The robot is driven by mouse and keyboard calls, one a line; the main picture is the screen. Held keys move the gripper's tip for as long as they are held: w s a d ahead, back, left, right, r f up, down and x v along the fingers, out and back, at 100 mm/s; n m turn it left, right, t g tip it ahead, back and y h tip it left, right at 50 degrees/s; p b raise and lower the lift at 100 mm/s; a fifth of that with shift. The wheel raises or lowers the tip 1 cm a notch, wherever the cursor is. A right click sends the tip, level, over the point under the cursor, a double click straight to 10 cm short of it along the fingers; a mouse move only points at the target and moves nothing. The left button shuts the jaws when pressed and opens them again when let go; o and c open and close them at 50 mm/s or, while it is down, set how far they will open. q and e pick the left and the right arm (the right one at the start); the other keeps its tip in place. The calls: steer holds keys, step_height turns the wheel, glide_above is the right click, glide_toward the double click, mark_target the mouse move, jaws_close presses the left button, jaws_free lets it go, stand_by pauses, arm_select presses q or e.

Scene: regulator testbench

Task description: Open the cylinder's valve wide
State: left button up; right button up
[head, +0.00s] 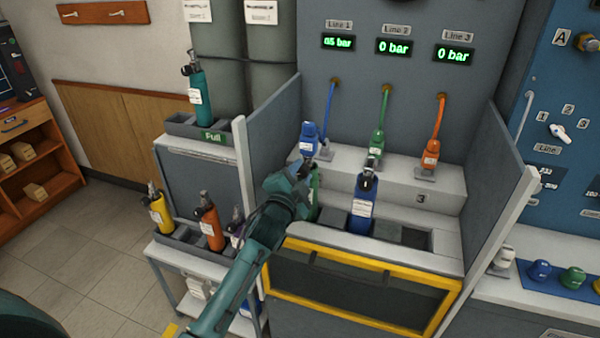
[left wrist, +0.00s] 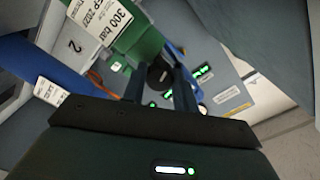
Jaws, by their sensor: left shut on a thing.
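A green cylinder (head: 315,183) stands in the leftmost bay of the bench, mostly hidden behind my left arm. In the left wrist view the green cylinder (left wrist: 140,38) carries a white label reading 300 bar. My left gripper (head: 300,172) is at the top of this cylinder. In the left wrist view its two fingers (left wrist: 160,82) are on either side of a dark round valve knob (left wrist: 158,74) and shut on it. How far the valve is turned is not visible. My right gripper is not in view.
A blue cylinder (head: 362,212) stands right beside it. Blue (head: 309,137), green (head: 377,143) and orange (head: 431,152) hose connectors are on the shelf behind. The Line 1 display (head: 338,43) is lit with a nonzero reading; Lines 2 and 3 read 0 bar. Side panels (head: 270,140) flank the bench.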

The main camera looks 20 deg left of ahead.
arm_select(q)
steer(key=shift+n, duration=0.9)
steer(key=o, duration=1)
steer(key=s, duration=1.3)
steer(key=shift+s+a, duration=0.1)
steer(key=shift+a, duration=0.1)
steer(key=shift+f, duration=0.1)
